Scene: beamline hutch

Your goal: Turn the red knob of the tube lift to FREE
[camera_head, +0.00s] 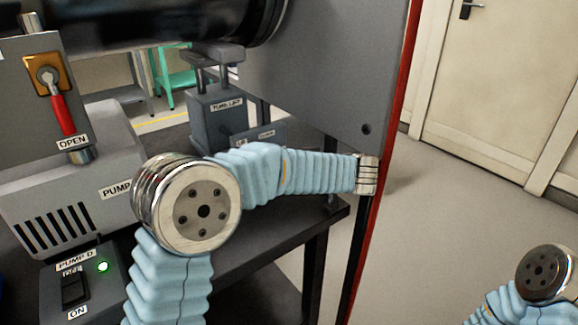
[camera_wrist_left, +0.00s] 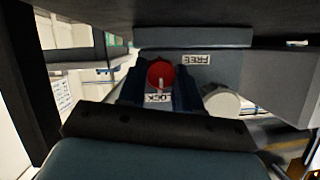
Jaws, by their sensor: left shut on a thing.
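The tube lift (camera_head: 208,118) is a grey block with a label, standing behind my left arm in the head view. Small labels show low on it; its knob is hidden there. In the left wrist view the red knob (camera_wrist_left: 161,73) sits between the two dark fingers of my left gripper (camera_wrist_left: 159,85), which is shut on it. A white mark on the knob points down the picture, toward the partly covered LOCK label (camera_wrist_left: 158,98). The FREE label (camera_wrist_left: 196,59) is up and to the right of the knob. My right gripper is not in view.
A grey panel with a red edge (camera_head: 388,130) stands close to my left wrist. A dark tube (camera_head: 150,25) lies above the lift. At left are a pump (camera_head: 70,180), its switch box (camera_head: 85,280) and a red-handled valve (camera_head: 62,115). Open floor (camera_head: 450,215) lies right.

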